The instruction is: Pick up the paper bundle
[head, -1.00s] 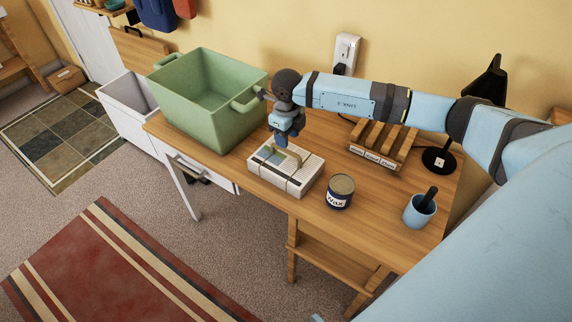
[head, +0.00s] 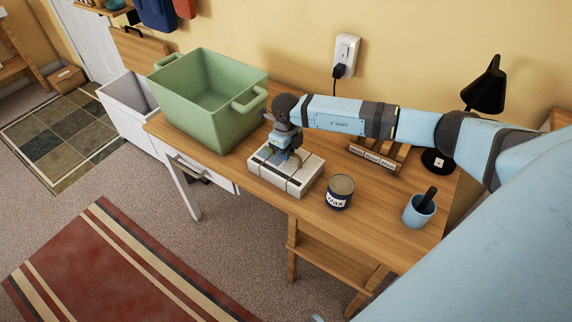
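The paper bundle (head: 301,174) is a flat whitish stack with dark bands around it, lying on the wooden desk (head: 345,235) in front of the green bin. My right gripper (head: 286,159) points down at the top of the bundle and hides part of its upper face. Its fingertips are at or just above the bundle; I cannot tell if they touch it or how far apart they are. My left gripper is not in view.
A large green bin (head: 212,122) stands left of the bundle. A dark wax tin (head: 340,191) stands close on its right. A blue cup (head: 418,211), a wooden sorter (head: 374,158) and a black lamp (head: 486,88) are farther right.

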